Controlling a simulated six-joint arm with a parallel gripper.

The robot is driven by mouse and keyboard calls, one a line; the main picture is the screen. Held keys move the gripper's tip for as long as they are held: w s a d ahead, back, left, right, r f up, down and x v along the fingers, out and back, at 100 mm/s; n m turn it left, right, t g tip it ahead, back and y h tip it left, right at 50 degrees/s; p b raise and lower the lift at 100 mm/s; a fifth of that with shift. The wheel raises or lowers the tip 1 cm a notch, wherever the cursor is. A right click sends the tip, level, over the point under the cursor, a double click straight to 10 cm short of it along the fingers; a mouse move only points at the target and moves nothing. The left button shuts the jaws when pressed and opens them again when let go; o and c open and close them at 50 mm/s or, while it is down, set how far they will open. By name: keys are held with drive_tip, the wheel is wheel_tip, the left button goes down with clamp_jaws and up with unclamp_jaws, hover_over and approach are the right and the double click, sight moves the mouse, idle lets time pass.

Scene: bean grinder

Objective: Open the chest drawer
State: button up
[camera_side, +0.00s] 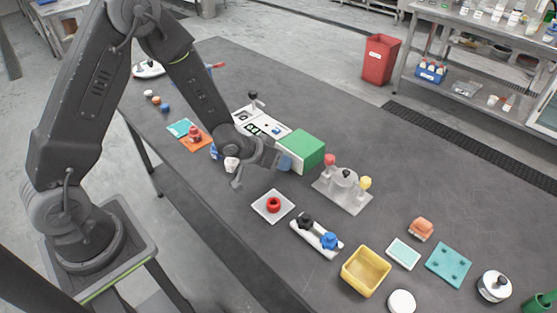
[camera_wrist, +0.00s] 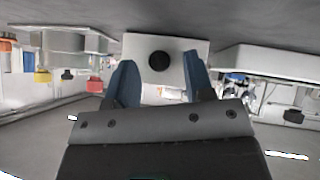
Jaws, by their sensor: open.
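The chest is a box with a green top (camera_side: 303,146) near the middle of the table in the side view. Its pale front faces my gripper (camera_side: 284,163) and is mostly hidden by it there. In the wrist view, the pale drawer front (camera_wrist: 190,44) carries a round black knob (camera_wrist: 159,61). My gripper (camera_wrist: 160,58) is open, with one blue finger on each side of the knob and visible gaps between. The drawer looks closed, though its edges are hard to make out. I cannot tell how deep the fingertips reach beside the knob.
A grey stand (camera_side: 343,193) with red and yellow knobs is right of the chest. A white panel (camera_side: 258,122) with a black-knobbed lever is behind my gripper.

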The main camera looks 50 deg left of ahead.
drive_tip(key=shift+w+f, duration=0.2)
clamp_jaws()
idle(0.4)
